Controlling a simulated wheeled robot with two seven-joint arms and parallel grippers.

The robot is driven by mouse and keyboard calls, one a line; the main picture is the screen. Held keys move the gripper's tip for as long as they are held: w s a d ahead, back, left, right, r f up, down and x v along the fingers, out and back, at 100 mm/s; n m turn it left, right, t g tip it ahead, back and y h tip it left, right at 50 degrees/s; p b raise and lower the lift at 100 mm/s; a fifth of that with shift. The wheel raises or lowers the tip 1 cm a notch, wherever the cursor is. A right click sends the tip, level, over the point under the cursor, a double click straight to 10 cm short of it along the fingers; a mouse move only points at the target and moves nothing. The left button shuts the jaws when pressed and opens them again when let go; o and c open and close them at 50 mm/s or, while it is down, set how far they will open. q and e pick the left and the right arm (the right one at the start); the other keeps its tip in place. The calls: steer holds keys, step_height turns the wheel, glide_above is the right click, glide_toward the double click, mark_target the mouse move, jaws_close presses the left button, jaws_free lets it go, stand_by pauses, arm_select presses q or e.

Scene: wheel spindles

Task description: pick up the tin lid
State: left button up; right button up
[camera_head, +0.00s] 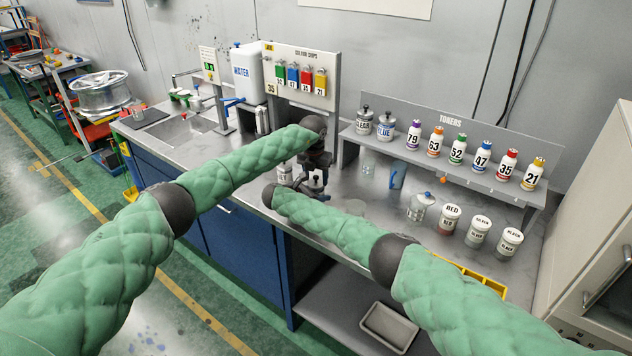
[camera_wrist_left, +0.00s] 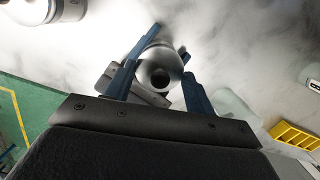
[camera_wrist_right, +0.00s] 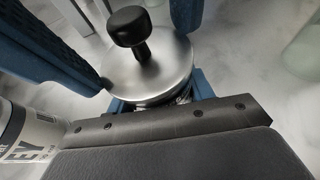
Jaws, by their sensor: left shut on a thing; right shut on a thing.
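The tin lid (camera_wrist_right: 165,80) is a round silver disc with a black knob on a short stem. In the left wrist view the lid (camera_wrist_left: 151,60) lies between my left fingers, its knob facing the camera. My left gripper (camera_wrist_left: 160,70) comes from above and is shut on the lid, with its fingers at opposite sides of the rim. My right gripper (camera_wrist_right: 163,95) comes from the side, below the lid, and is shut on the tin (camera_wrist_right: 185,98) under it. The tin is mostly hidden by the lid. In the head view both grippers meet over the bench (camera_head: 375,215).
A white tin marked "EY" (camera_wrist_right: 22,140) stands close beside my right gripper. Tins labelled RED (camera_head: 449,219) and others stand to the right, below the toner shelf (camera_head: 440,170).

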mark_target(316, 176)
arm_select(q)
steer(key=shift+r, duration=0.15)
step_height(316, 176, up, 10)
arm_select(e)
steer(key=o, duration=1.2)
